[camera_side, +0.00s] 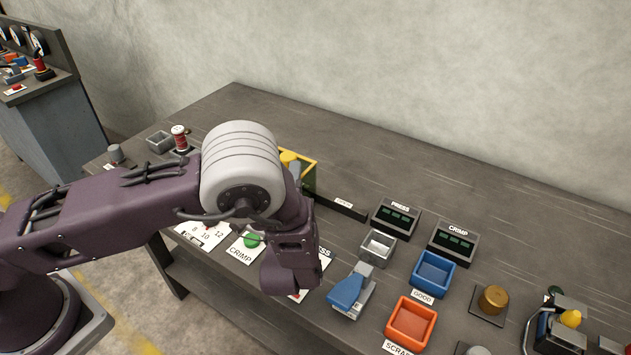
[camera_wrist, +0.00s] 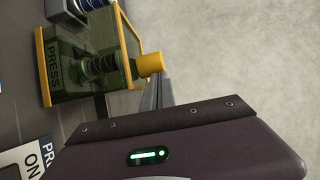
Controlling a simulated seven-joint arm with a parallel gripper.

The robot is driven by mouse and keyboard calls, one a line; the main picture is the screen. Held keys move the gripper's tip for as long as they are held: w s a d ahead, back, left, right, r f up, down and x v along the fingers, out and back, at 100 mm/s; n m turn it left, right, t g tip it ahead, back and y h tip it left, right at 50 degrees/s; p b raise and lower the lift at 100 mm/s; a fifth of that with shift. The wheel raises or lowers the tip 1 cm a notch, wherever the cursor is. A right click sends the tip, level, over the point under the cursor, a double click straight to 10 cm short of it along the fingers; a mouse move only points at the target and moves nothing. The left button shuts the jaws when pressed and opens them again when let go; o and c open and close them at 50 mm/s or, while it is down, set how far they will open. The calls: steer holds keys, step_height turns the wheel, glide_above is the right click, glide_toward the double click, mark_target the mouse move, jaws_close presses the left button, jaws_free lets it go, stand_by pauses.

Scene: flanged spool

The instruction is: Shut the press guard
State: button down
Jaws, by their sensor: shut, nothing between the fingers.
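The press guard (camera_wrist: 92,62) is a tinted see-through panel with a yellow frame and the label PRESS, at the upper left of the wrist view. A dark coiled spring shows behind the panel. A yellow knob (camera_wrist: 151,64) sticks out from its right side. In the side view only part of the guard's yellow frame (camera_side: 306,160) and its knob (camera_side: 288,157) show; my arm hides the rest. My gripper (camera_wrist: 158,84) is shut and empty, with its grey fingers close beside the knob. I cannot tell whether they touch it. How far open the guard stands is unclear.
A PRESS display (camera_side: 396,217) and a CRIMP display (camera_side: 452,242) stand right of the guard. A grey tray (camera_side: 377,248), a blue bin (camera_side: 433,273) and an orange bin (camera_side: 411,320) sit nearer the front. A red spool (camera_side: 180,138) stands at left. The back right of the bench is clear.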

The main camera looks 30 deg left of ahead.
steer(key=shift+a, duration=0.45)
steer(key=s+d, duration=1)
steer(key=s+a+r+n+g, duration=0.45)
steer(key=a+r+g, duration=0.2)
steer(key=a, duration=0.25)
steer(key=s+a+r+n+g, duration=0.45)
steer(key=a+r+g, duration=0.2)
steer(key=a, duration=0.35)
steer(key=s+d+r+n+t+h, duration=0.1)
steer(key=s+d+r+h, duration=0.1)
steer(key=s, duration=0.4)
steer(key=s+d+r+n+t+h, duration=0.1)
steer(key=s+r+n+t+h, duration=0.1)
steer(key=s+r+h, duration=0.2)
steer(key=s+h, duration=0.3)
steer(key=shift+d, duration=0.35)
